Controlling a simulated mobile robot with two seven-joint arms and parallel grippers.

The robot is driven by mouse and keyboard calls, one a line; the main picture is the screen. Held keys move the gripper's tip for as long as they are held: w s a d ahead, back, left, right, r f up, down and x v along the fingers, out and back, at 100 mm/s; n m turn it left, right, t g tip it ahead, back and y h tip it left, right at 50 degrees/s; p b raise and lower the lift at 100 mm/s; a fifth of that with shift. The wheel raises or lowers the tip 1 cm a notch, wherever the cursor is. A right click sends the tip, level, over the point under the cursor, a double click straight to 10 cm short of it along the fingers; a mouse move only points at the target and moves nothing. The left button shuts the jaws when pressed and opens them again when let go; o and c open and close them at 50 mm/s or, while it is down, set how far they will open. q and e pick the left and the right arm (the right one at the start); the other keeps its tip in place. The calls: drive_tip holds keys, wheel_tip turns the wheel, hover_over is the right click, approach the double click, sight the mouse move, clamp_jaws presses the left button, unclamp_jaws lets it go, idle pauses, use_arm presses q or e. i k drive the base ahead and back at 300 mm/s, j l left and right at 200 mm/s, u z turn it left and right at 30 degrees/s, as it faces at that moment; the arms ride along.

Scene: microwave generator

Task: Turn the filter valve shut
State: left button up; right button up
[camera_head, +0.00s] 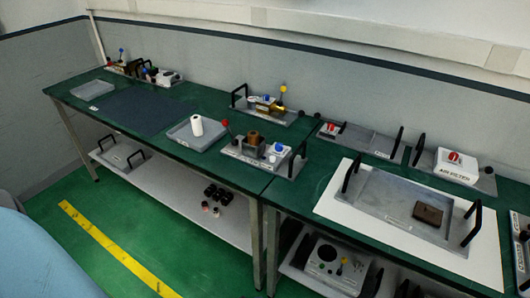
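A white box labelled "AIR FILTER" (455,168) sits in a grey tray with black handles on the right part of the green bench. A small red valve handle (455,158) is on top of the box. It is too small to tell its exact angle. Neither of my grippers is in view.
A grey tray (400,200) holding a brown block (428,214) lies on a white mat in front of the filter. Trays with small parts stand along the bench (165,130). A lower shelf (180,190) holds more trays. The green floor (140,225) is clear around the yellow line.

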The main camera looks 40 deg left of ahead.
sight(279, 147)
drive_tip(key=u, duration=1.3)
drive_tip(key=i+u, duration=0.5)
drive_tip(key=i, duration=0.5)
